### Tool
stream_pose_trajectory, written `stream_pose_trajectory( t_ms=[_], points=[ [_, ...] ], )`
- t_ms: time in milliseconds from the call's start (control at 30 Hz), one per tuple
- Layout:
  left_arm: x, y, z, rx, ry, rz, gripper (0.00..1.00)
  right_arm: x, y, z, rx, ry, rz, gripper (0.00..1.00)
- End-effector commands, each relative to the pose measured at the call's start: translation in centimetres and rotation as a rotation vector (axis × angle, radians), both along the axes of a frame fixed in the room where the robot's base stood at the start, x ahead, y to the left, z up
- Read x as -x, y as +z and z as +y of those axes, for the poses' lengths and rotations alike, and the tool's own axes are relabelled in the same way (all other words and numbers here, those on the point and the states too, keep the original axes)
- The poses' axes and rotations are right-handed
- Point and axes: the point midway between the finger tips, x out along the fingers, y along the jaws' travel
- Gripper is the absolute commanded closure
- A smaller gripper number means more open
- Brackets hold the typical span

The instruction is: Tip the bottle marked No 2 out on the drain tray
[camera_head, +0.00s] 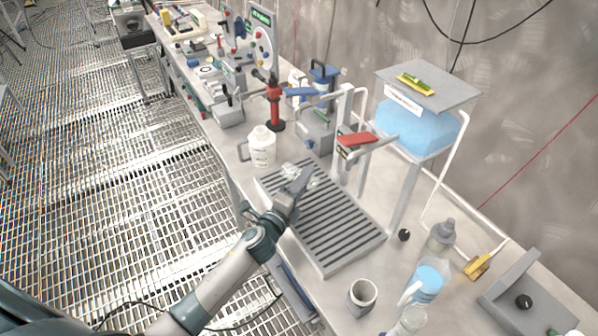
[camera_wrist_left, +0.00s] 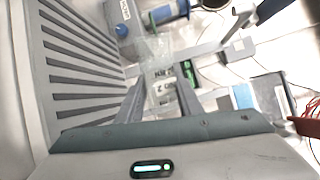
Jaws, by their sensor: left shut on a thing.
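The drain tray (camera_head: 345,262) is a pale slatted tray with dark slots on the bench; its slats also fill the left of the left wrist view (camera_wrist_left: 80,52). My left gripper (camera_head: 299,183) is over the tray's far part. It is shut on a clear bottle, which shows between the fingers in the left wrist view (camera_wrist_left: 160,72) with a label reading No 2. In the head view the bottle (camera_head: 314,181) is small and partly hidden by the fingers. I cannot tell its exact tilt or whether liquid is leaving it. My right gripper is out of view.
A white handled jug (camera_head: 262,150) stands beyond the tray, near a red pump (camera_head: 274,108). A red-handled tap (camera_head: 358,140) and a stand with a blue container (camera_head: 412,128) are at the tray's right. A grey cup (camera_head: 362,296) and clear bottles (camera_head: 428,286) stand nearer.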

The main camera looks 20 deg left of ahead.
Motion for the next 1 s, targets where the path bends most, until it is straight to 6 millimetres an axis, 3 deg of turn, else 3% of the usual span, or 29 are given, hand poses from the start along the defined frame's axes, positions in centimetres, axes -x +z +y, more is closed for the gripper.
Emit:
stream_pose_trajectory(
  t_ms=[333, 667, 1000],
  points=[
    [-0.1, 0.0, 0.7, 0.244, 0.001, 0.034, 0.94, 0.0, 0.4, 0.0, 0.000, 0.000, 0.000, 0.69],
    [-0.1, 0.1, 0.7, 0.260, 0.001, 0.037, 0.94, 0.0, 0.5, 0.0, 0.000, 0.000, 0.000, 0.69],
    [-0.2, 2.1, 1.1, 0.523, 0.000, 0.074, 0.94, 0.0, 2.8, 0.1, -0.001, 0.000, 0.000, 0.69]
  ],
)
